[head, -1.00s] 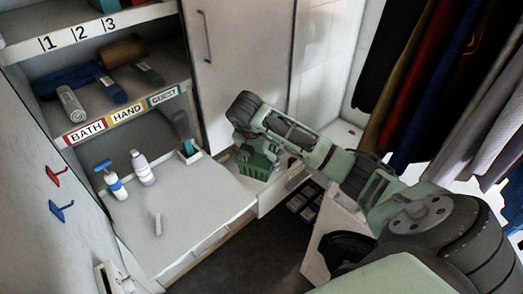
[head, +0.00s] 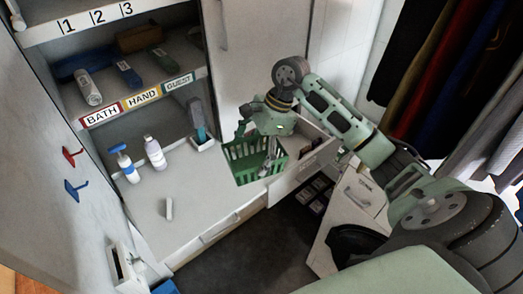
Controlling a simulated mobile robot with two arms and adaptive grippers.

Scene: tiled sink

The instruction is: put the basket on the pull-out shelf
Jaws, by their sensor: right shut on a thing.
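The green slatted basket (head: 244,161) is at the right end of the white surface, beside the open drawer. My right gripper (head: 256,150) is over it, shut on the basket near its rim. The gripper and wrist hide part of the basket's back and right side. The basket looks lifted, but I cannot tell how far it is from the surface below. The wide white surface with a handle on its front face appears to be the pull-out shelf (head: 195,207). My left gripper is not in view.
Two pump bottles (head: 155,153) and a small white upright item (head: 169,209) stand on the white surface. A dark brush in a holder (head: 199,122) stands at the back. The open drawer (head: 302,165) is at the right. The front middle of the surface is clear.

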